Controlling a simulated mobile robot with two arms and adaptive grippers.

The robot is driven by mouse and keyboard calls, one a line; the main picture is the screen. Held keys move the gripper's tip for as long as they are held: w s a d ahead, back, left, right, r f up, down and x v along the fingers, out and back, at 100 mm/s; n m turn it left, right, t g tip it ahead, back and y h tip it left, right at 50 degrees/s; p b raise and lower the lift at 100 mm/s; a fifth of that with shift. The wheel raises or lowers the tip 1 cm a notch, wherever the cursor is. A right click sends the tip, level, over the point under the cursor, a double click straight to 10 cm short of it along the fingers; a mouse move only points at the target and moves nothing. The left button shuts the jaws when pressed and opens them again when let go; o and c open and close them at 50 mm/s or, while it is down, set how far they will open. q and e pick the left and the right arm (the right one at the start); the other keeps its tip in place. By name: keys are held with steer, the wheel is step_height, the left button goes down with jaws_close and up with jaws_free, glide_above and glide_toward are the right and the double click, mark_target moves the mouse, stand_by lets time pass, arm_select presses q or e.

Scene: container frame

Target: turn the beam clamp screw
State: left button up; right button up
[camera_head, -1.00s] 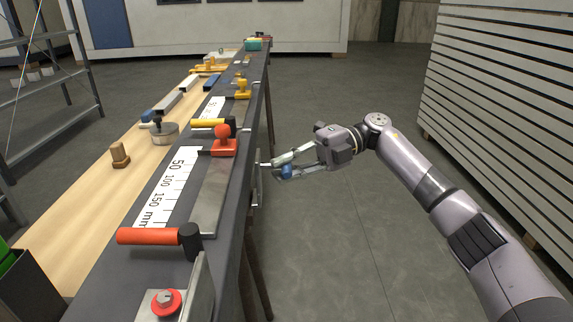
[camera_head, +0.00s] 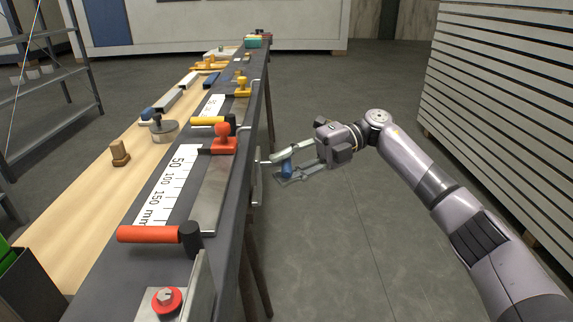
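My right gripper (camera_head: 283,168) is beside the right edge of the long dark bench, above the floor. Its two fingers lie one above the other, with a blue handle (camera_head: 287,169) between them that reaches from one finger to the other. The fingers appear closed on this handle. A short metal rod (camera_head: 265,163) runs from the bench side toward the fingertips and appears to be the clamp screw. The joint between rod and handle is partly hidden by the fingers. The clamp body is hard to make out. My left gripper is out of view.
The bench carries a red-knobbed clamp (camera_head: 223,140), an orange handle (camera_head: 150,234), a ruler strip (camera_head: 172,184) and a red round knob (camera_head: 166,301). A slatted white stack (camera_head: 500,110) stands at right. The grey floor (camera_head: 340,240) between is clear.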

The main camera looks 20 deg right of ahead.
steer(key=shift+o, duration=0.3)
steer(key=shift+r, duration=0.1)
steer(key=v, duration=1.2)
